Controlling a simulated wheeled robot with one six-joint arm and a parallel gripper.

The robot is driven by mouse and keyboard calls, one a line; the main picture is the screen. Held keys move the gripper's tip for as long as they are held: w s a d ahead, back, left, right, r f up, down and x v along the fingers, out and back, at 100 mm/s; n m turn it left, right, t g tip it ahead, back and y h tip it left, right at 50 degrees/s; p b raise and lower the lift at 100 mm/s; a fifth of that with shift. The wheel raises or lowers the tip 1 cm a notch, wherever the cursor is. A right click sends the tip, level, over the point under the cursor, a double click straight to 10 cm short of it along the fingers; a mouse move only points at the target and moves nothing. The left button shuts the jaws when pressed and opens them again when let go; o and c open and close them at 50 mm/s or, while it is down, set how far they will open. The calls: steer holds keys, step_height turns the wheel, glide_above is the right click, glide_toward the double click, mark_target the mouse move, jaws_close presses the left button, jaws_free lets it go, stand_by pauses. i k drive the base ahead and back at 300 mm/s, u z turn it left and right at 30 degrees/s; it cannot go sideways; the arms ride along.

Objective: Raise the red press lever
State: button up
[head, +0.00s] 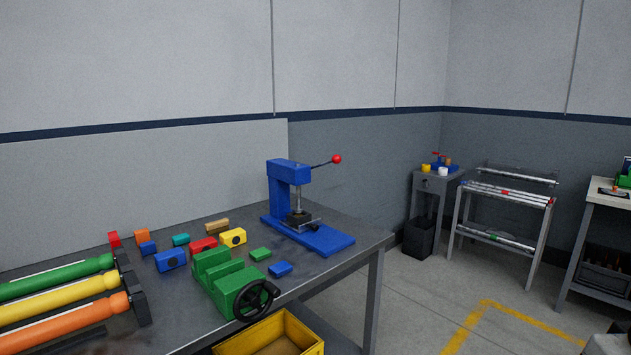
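A blue arbor press (289,178) stands on the grey workbench (345,222) near its right end. Its lever (323,163) is a thin dark rod that slopes slightly up to the right from the press head and ends in a red ball knob (337,159). The ram points down over a small dark fixture (299,219) on the blue base plate. My gripper is not in view, and nothing touches the lever.
A green vise (228,282) with a black handwheel sits at the bench's front edge, among several coloured blocks. Green, yellow and orange rollers (60,291) lie at left. A yellow crate (313,347) sits below. Floor right of the bench is open.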

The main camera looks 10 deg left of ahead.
mark_target(337, 159)
steer(key=u, duration=0.35)
steer(key=i, duration=1.9)
steer(key=z, duration=0.2)
